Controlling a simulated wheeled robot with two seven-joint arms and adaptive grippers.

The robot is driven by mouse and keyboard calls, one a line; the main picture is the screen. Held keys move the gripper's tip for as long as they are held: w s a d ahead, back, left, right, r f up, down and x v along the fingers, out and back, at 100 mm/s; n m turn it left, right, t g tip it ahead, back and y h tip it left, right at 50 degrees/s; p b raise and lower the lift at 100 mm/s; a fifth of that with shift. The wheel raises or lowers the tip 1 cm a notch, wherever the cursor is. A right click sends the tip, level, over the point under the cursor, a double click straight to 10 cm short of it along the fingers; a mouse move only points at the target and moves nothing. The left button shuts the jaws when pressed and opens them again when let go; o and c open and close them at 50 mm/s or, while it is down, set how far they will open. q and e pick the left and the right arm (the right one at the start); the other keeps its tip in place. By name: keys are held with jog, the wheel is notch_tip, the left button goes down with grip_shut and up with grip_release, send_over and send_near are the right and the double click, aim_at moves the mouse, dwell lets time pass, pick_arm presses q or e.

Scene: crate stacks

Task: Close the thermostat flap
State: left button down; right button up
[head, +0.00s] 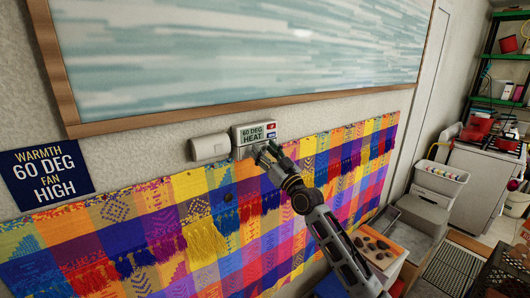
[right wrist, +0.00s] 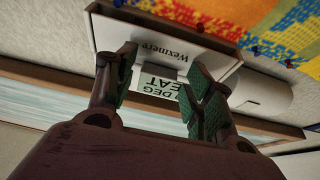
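The white thermostat (head: 254,131) is on the wall below the framed picture. Its display reads 60 DEG HEAT, with a red and a blue button at its right. In the right wrist view, which is upside down, the display (right wrist: 160,88) shows between my fingers. A white panel marked Wexmere (right wrist: 165,42), seemingly the flap, lies on the display's lower side, so the flap looks open. My right gripper (head: 264,152) is at the thermostat's lower edge, its fingers (right wrist: 165,85) apart with nothing between them. I cannot tell whether a finger touches the panel. My left gripper is out of view.
A white box (head: 210,147) is on the wall just left of the thermostat. A dark blue sign (head: 47,173) reads WARMTH 60 DEG FAN HIGH. A colourful woven cloth (head: 150,225) hangs below. The framed picture (head: 240,50) is above. A tray of stones (head: 380,250) stands lower right.

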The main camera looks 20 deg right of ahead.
jog(key=c, duration=0.7)
jog(key=shift+o, duration=0.2)
jog(key=shift+r+g, duration=0.3)
jog(key=shift+g, duration=0.1)
jog(key=o, duration=1)
jog(key=shift+w+a+f, duration=0.1)
jog(key=shift+w, duration=0.1)
jog(key=shift+s, duration=0.15)
